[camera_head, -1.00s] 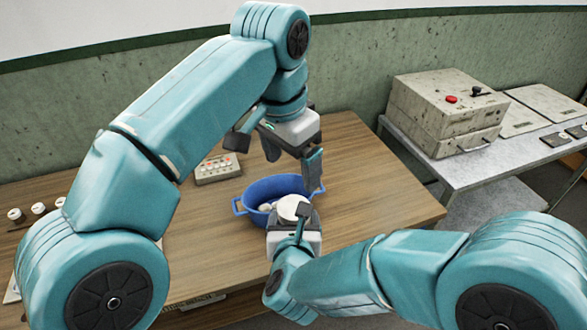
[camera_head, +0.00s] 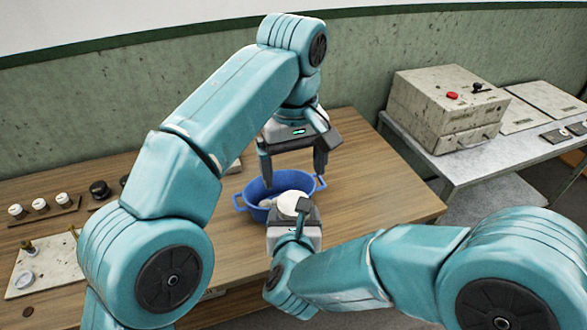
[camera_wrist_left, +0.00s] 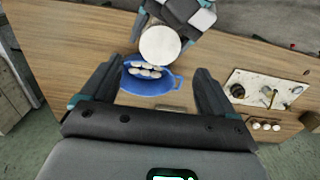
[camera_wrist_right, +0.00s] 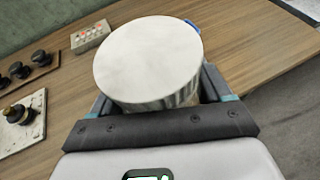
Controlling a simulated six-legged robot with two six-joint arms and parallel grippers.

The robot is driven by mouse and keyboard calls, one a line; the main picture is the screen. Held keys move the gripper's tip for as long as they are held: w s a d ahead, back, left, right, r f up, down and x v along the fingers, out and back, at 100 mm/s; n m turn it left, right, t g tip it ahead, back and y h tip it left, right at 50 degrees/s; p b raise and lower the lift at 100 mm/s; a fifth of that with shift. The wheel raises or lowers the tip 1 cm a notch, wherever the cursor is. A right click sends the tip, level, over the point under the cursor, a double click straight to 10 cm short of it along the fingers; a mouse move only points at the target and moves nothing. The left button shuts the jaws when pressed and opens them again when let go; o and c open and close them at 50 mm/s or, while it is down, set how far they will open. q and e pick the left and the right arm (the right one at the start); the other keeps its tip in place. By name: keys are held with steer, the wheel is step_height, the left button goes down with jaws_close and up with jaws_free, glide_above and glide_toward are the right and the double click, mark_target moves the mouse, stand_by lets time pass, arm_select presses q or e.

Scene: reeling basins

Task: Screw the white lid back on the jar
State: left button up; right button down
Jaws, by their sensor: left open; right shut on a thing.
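The white lid (camera_head: 292,203) shows as a round white top in the jaws of my right gripper (camera_head: 297,215). In the right wrist view the lid (camera_wrist_right: 148,55) is large, with a ridged side, and the jar below it is almost wholly hidden. I cannot tell how tightly the lid sits. My right gripper is shut on the jar, which is held upright at the near side of the blue basin. My left gripper (camera_head: 293,172) is open and empty, its fingers pointing down above the basin, apart from the lid. The lid also shows in the left wrist view (camera_wrist_left: 160,45).
The blue basin (camera_head: 240,203) holds several pale cocoons (camera_wrist_left: 146,70) on the wooden table (camera_head: 365,190). Small white-topped jars, dark knobs and a pale board (camera_head: 45,262) stand at left. A grey box with a red button (camera_head: 440,108) stands on the right-hand table.

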mark_target(294, 203)
arm_select(q)
steer(key=shift+f, duration=3.9)
steer(key=shift+s, duration=0.1)
steer(key=c, duration=1.1)
steer(key=m, duration=0.7)
steer(key=o, duration=1.2)
steer(key=shift+c, duration=0.2)
steer(key=shift+r, duration=2.25)
